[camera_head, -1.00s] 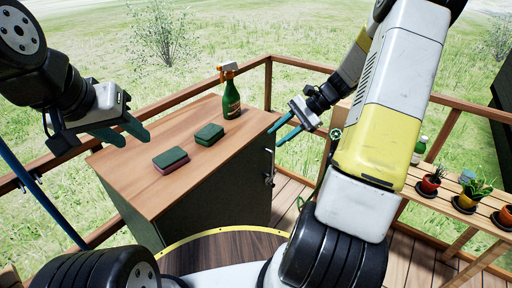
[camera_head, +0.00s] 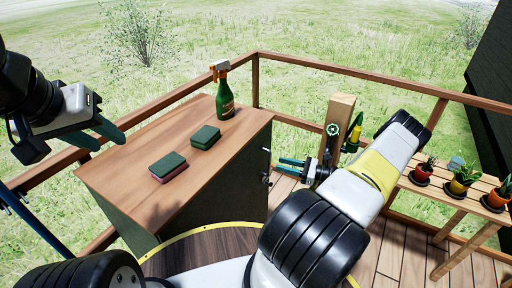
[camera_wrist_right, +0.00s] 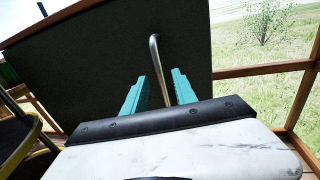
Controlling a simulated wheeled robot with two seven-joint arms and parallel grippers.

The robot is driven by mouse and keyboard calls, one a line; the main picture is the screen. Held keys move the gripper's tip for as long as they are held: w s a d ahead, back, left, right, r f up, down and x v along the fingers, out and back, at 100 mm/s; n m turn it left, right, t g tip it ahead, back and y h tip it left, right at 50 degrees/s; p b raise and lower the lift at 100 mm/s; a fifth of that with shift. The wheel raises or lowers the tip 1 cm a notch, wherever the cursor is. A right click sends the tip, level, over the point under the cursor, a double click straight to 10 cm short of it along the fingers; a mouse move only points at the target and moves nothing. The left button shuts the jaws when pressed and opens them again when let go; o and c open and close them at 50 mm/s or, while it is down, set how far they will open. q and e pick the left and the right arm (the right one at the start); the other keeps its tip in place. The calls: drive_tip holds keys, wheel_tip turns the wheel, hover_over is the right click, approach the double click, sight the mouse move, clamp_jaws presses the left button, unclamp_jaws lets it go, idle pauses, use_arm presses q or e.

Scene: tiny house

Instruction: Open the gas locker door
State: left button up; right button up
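The gas locker (camera_head: 215,190) is a dark cabinet with a wooden top, left of centre in the head view. Its dark door panel (camera_wrist_right: 95,65) fills much of the right wrist view and looks closed. A metal bar handle (camera_wrist_right: 154,60) sticks out from it and also shows on the locker's right side in the head view (camera_head: 266,166). My right gripper (camera_head: 282,168) is open beside the handle. In the right wrist view its teal fingers (camera_wrist_right: 160,90) stand apart with the handle's bar between them. My left gripper (camera_head: 100,138) is open and empty above the locker's left part.
Two sponges (camera_head: 206,137) (camera_head: 169,165) and a green spray bottle (camera_head: 224,95) stand on the locker top. A wooden post (camera_head: 341,112) rises beyond my right gripper. A plant shelf (camera_head: 450,195) is at the right. Wooden railing (camera_head: 350,78) encloses the deck.

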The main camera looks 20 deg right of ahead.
sight(270, 161)
drive_tip(key=x, duration=0.6)
drive_tip(key=shift+a, duration=0.1)
drive_tip(key=shift+c, duration=0.4)
clamp_jaws()
idle(0.9)
